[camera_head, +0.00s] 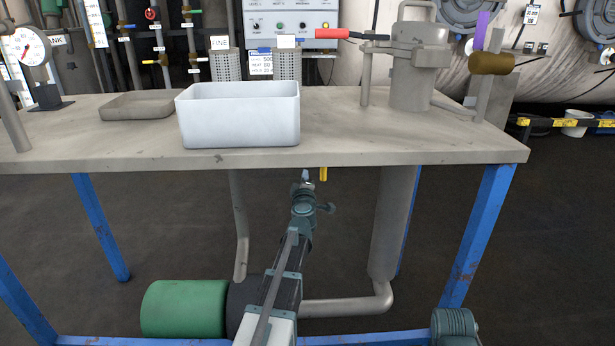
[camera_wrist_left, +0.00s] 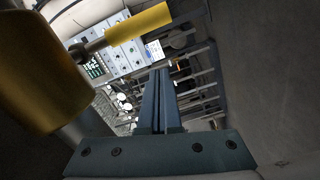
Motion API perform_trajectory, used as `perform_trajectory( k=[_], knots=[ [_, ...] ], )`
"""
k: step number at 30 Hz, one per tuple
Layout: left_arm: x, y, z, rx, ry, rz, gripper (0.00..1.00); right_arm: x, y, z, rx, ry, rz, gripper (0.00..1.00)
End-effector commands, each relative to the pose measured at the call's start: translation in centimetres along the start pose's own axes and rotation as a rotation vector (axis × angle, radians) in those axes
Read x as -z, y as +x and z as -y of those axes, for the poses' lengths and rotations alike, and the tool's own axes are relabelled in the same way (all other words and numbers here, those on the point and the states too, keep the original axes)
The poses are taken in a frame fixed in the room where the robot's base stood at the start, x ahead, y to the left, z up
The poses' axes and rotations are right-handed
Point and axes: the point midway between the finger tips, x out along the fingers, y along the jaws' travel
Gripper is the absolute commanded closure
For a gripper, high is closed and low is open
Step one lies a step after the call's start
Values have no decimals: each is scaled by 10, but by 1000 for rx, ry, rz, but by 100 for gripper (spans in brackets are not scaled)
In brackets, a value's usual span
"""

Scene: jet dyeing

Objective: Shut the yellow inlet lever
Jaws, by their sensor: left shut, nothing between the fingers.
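The yellow inlet lever (camera_wrist_left: 140,30) shows large at the top of the left wrist view, its handle slanting up to the right from a grey stem. A dark yellow rounded body (camera_wrist_left: 35,75) fills the left side there. In the head view only a small yellow piece of the lever (camera_head: 323,174) shows below the table's front edge. My left gripper (camera_head: 306,176) is beside it, just left of it in the head view. In the left wrist view its fingers (camera_wrist_left: 160,72) are shut and empty, with the handle above their tips. My right gripper is out of view.
The table (camera_head: 400,152) overhangs the lever. A white tub (camera_head: 240,115) stands on it, beside a shallow tray (camera_head: 138,107) and a metal pot (camera_head: 418,75). Below are a grey pipe (camera_head: 390,225) and a green cylinder (camera_head: 185,308).

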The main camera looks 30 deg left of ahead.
Motion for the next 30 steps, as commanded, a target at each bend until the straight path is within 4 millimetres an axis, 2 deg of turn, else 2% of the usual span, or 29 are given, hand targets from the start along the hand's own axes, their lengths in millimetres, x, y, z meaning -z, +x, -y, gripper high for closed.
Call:
perform_trajectory(
  k=[1, 9, 13, 17, 26, 28, 30],
  knots=[
    [0, -14, 0, 0, 0, 1, 100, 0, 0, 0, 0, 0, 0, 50],
    [0, -70, 1, -1, 1, 2, 100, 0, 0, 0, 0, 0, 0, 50],
    [0, -91, 1, 0, 1, 1, 100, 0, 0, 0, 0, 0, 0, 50],
    [-1, -100, 1, 0, 1, 1, 100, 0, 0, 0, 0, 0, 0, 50],
    [-2, -100, 0, -1, 2, 2, 100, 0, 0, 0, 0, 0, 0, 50],
    [-8, -101, -5, -11, 13, 22, 100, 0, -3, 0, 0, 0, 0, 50],
    [-24, -105, -19, -37, 45, 75, 100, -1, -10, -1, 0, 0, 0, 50]
  ],
)
